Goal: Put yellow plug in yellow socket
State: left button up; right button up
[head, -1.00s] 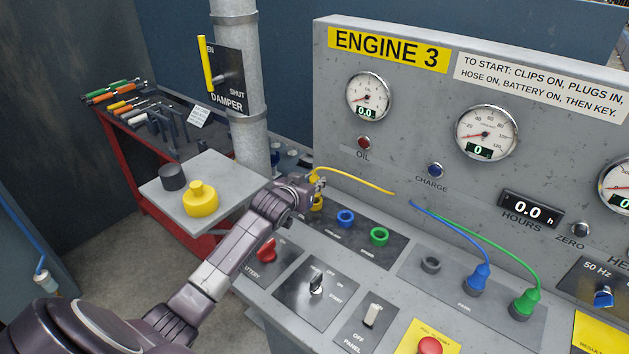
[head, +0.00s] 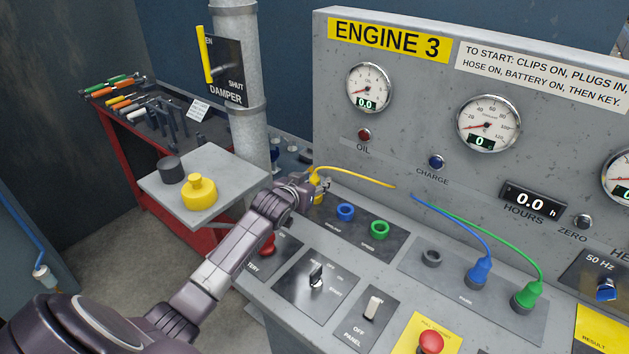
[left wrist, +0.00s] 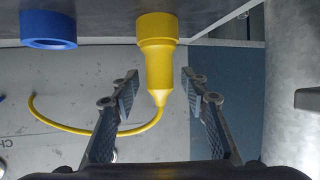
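The yellow plug (head: 315,180) stands at the yellow socket (head: 318,198) on the left of the socket panel, partly hidden by my left gripper (head: 318,187). In the left wrist view, the plug body (left wrist: 159,72) meets the wide yellow socket collar (left wrist: 157,28) in line, with no gap showing. How deep it sits cannot be told. The fingers of my left gripper (left wrist: 160,92) are apart on either side of the plug, with space showing between each finger and the plug. A yellow cable runs from the plug's tail. My right gripper is not in view.
The blue socket (head: 345,211) and green socket (head: 380,229) lie right of the yellow one, both empty. Blue (head: 480,273) and green (head: 525,296) plugs stand in the parking row beside an empty grey holder (head: 431,257). A damper pipe (head: 237,130) rises behind my left arm.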

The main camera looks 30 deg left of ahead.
pick_arm(q)
jog(key=shift+s, duration=0.2)
jog(key=v, duration=1.1)
jog(key=shift+s+d+r, duration=0.15)
jog(key=shift+s+r, duration=0.1)
jog(key=shift+s, duration=0.05)
